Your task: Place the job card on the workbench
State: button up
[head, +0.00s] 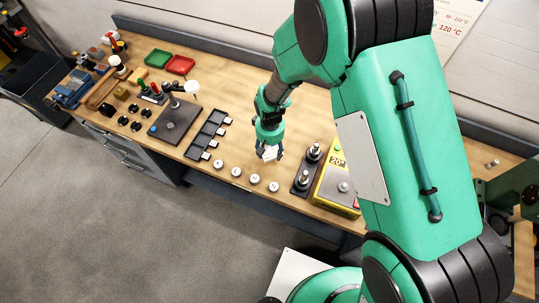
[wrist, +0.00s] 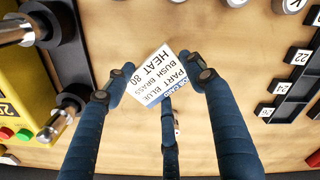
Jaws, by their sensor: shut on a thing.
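The job card (wrist: 155,80) is a small white card with a blue heading band; its print includes "PART BLUE", "BUSH BRASS" and "HEAT 80". My gripper (wrist: 163,82) has dark blue fingers closed around the card in the wrist view. In the head view my gripper (head: 268,151) is over the front middle of the wooden workbench (head: 233,148), with the card (head: 270,154) a small white patch at its fingertips. I cannot tell whether the card touches the bench top.
A black base with metal posts (head: 307,168) and a yellow heater box (head: 333,190) stand close on the right. Green (head: 158,58) and red (head: 180,65) trays sit behind left.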

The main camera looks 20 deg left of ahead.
aim_at(270, 156)
jog(key=shift+f, duration=0.4)
jog(key=shift+f, duration=0.1)
jog(key=shift+f, duration=2)
jog(key=shift+f, duration=0.2)
jog(key=o, duration=1.1)
jog(key=shift+r, duration=0.1)
jog(key=shift+r+b, duration=0.35)
jog(key=shift+r, duration=5.8)
